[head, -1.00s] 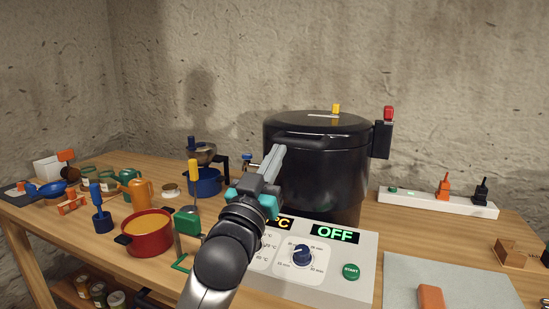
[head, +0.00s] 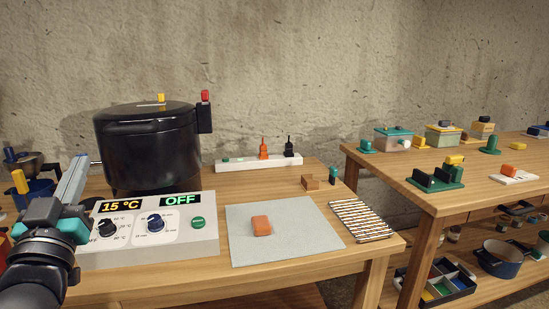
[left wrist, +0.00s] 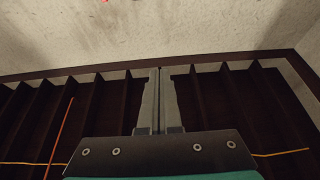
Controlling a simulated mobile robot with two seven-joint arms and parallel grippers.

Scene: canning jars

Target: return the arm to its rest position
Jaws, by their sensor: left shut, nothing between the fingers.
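My left gripper (head: 76,178) is at the left of the head view, in front of the canner's control panel (head: 150,240). Its fingers are shut with nothing between them and point up. In the left wrist view its fingers (left wrist: 160,75) lie side by side, against a pale wall and a dark ribbed surface. The left arm comes in from the lower left corner. The right gripper does not show in either view.
A large black canner (head: 148,148) stands behind the panel, which reads 15 °C and OFF. A grey mat (head: 285,245) with an orange block (head: 261,225) lies to the right. A striped rack (head: 361,220) is near the table edge. A second table (head: 400,170) stands further right.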

